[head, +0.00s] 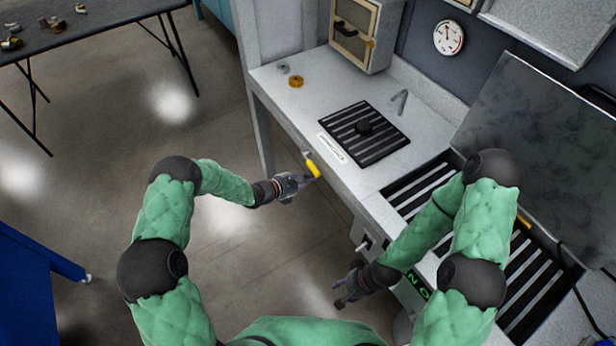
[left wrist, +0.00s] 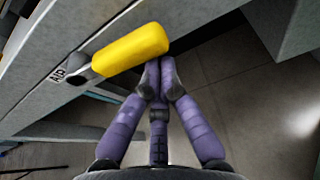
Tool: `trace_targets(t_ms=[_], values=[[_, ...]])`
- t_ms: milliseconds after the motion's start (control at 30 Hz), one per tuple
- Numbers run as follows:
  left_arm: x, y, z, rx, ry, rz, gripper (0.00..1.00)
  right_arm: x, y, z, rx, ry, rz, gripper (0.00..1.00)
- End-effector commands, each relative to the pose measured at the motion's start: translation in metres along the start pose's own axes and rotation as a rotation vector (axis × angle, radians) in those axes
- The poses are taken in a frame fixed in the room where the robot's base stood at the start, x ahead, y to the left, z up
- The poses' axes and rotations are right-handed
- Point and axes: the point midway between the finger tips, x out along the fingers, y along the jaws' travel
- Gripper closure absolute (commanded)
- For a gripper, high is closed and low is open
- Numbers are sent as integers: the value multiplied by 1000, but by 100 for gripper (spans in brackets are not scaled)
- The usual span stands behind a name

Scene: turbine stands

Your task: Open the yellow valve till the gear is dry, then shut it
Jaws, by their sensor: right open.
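The yellow valve handle (head: 312,165) is on the front edge of the grey bench. In the left wrist view the yellow handle (left wrist: 130,50) lies across the top of my fingers, on a metal lever beside an "AIR" label (left wrist: 72,68). My left gripper (head: 297,183) is at the handle; in the wrist view its fingertips (left wrist: 160,72) are together just under the handle's free end, touching or nearly so, not around it. My right gripper (head: 348,290) is open and empty, low before the bench.
A brass gear-like ring (head: 296,81) and a small grey part (head: 284,69) lie on the bench's far left. A cabinet (head: 354,32) stands behind them, with a gauge (head: 448,38) on the wall. A dark table (head: 90,25) stands far left. The floor between is clear.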

Motion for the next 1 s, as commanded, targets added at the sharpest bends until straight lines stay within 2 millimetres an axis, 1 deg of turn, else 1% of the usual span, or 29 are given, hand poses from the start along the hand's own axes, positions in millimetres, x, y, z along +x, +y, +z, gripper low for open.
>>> trace_targets(t_ms=[33, 200, 767, 867, 1000], values=[[-1, 0, 3, 2, -1, 0, 100, -2, -1, 0, 0, 0, 0, 53], [-2, -1, 6, 3, -1, 1, 100, -3, -1, 0, 0, 0, 0, 53], [-2, -2, 6, 5, -1, 1, 100, -3, -1, 0, 0, 0, 0, 53], [-2, -1, 3, 4, -1, 1, 100, -1, 0, 0, 0, 0, 0, 53], [-1, 0, -10, 4, -1, 0, 100, 9, 3, 0, 0, 0, 0, 53]])
